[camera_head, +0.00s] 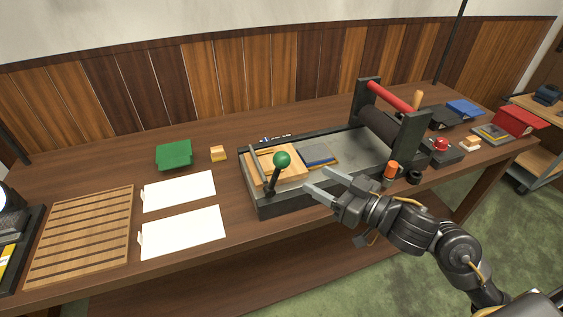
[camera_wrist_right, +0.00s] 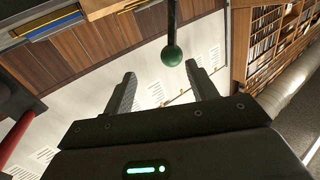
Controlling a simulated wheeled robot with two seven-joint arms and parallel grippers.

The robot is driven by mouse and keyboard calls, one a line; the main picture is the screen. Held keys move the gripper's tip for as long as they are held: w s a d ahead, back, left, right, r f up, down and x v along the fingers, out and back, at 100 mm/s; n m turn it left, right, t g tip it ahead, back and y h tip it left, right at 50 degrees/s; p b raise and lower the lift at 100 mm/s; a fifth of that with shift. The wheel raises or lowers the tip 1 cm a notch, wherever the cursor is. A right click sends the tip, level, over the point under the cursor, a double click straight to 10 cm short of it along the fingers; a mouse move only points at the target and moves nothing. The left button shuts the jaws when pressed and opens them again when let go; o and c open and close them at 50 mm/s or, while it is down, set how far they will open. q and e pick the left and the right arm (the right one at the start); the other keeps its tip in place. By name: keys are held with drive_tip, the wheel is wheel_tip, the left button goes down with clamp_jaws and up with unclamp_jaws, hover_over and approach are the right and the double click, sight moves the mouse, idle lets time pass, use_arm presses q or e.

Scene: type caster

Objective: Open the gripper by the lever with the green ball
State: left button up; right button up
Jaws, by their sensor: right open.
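The lever with the green ball (camera_head: 282,159) stands upright at the front left of the press bed, on a dark stem. The ball also shows in the right wrist view (camera_wrist_right: 171,56), ahead of and between the two fingers. My right gripper (camera_head: 316,180) is open and empty, just right of the lever and apart from it. Its fingers also show in the right wrist view (camera_wrist_right: 160,85). Behind the lever lies a light wooden block (camera_head: 262,163) with a metal bar across it. My left gripper is not in view.
The press bed (camera_head: 345,155) carries a grey-blue plate (camera_head: 318,155) and a dark roller with a red bar (camera_head: 390,96). An orange-topped item (camera_head: 391,168) stands near my right arm. White sheets (camera_head: 183,232), a slatted wooden rack (camera_head: 85,235) and a green block (camera_head: 174,153) lie left.

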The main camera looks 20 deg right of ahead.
sight(289, 164)
drive_tip(key=shift+n+y, duration=0.4)
drive_tip(key=shift+y, duration=0.2)
drive_tip(key=x, duration=0.7)
drive_tip(key=a+r+x, duration=0.1)
drive_tip(key=x, duration=0.2)
drive_tip(key=shift+a, duration=0.15)
drive_tip(key=shift+s, duration=0.1)
